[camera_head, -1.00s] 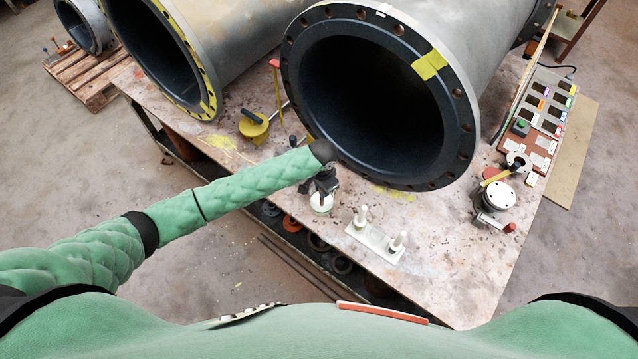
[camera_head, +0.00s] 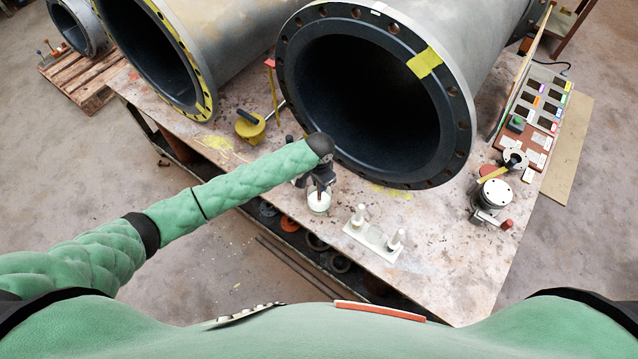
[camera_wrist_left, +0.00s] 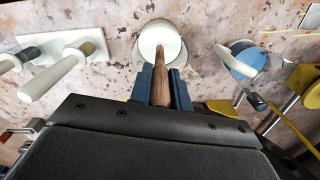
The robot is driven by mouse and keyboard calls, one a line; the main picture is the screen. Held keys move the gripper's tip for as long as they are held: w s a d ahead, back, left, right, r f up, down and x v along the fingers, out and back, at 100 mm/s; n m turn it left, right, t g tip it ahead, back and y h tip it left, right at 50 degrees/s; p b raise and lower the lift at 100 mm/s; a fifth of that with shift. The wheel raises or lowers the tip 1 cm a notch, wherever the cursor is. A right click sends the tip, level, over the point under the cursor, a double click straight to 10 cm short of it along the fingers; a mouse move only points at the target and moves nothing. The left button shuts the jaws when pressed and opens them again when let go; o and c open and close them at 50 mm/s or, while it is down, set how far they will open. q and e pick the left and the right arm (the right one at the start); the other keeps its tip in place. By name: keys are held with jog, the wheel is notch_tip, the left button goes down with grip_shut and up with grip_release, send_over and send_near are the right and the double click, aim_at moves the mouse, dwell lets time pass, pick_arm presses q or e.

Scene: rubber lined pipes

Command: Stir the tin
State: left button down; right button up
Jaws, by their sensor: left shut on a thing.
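A small white tin (camera_head: 319,205) stands on the worn table near its front edge; it also shows in the wrist view (camera_wrist_left: 161,38). My left gripper (camera_head: 320,182) is over the tin, below the dark end of my green arm. In the left wrist view its blue-grey fingers (camera_wrist_left: 164,84) are shut on a brown wooden handle (camera_wrist_left: 160,90). The handle's far end reaches into the tin's opening over pale contents. Its tip is hidden there. My right gripper is not in view.
A white plate with two upright pegs (camera_head: 374,240) stands right of the tin. A large black-lined flanged pipe (camera_head: 372,100) lies close behind. A yellow round tool (camera_head: 252,126) is to the left, a grey valve-like device (camera_head: 493,197) to the right. Table between plate and device is clear.

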pick_arm(q)
jog(key=shift+r, duration=4.75)
